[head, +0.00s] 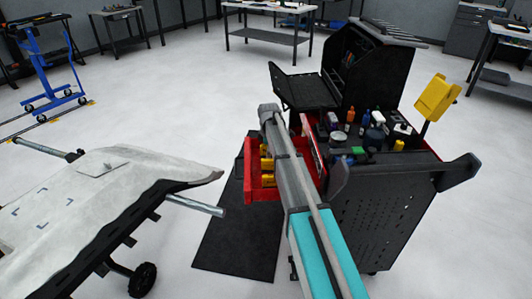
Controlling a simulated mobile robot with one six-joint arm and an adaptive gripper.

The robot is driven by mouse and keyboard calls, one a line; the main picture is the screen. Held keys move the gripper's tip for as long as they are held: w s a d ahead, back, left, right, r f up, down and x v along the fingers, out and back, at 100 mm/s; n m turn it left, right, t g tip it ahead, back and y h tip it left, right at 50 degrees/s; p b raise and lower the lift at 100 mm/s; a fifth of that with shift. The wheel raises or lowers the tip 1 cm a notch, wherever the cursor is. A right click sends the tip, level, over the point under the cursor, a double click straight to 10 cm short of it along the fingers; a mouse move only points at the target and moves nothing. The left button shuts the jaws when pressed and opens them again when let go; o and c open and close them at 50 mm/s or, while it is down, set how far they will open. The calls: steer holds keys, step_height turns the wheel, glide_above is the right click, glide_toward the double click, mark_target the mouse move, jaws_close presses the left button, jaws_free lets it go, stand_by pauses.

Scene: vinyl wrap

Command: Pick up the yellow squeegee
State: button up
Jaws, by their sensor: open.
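Several small yellow pieces (267,181) lie in the open red drawer (252,158) of a black tool cart, left of my arm. They may be squeegees, but they are too small to tell. A small yellow item (398,145) also stands on the cart top at the right. My arm reaches up from the bottom of the head view and crosses in front of the drawer, hiding part of it. My gripper's fingers do not show; they are hidden behind or below the arm's far end.
The black cart (375,215) has bottles and a blue bottle (366,118) on top, a raised black cabinet behind and a yellow panel (437,96) at the right. A white car panel (100,185) on a wheeled stand is left. A dark mat (235,235) lies between.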

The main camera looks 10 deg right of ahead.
jaws_close()
stand_by(0.4)
steer(key=shift+r, duration=0.15)
step_height(320, 180, up, 10)
steer(key=p, duration=1)
stand_by(0.9)
step_height(320, 180, up, 9)
steer(key=p, duration=0.9)
steer(key=shift+f, duration=0.2)
steer(key=shift+s, duration=0.1)
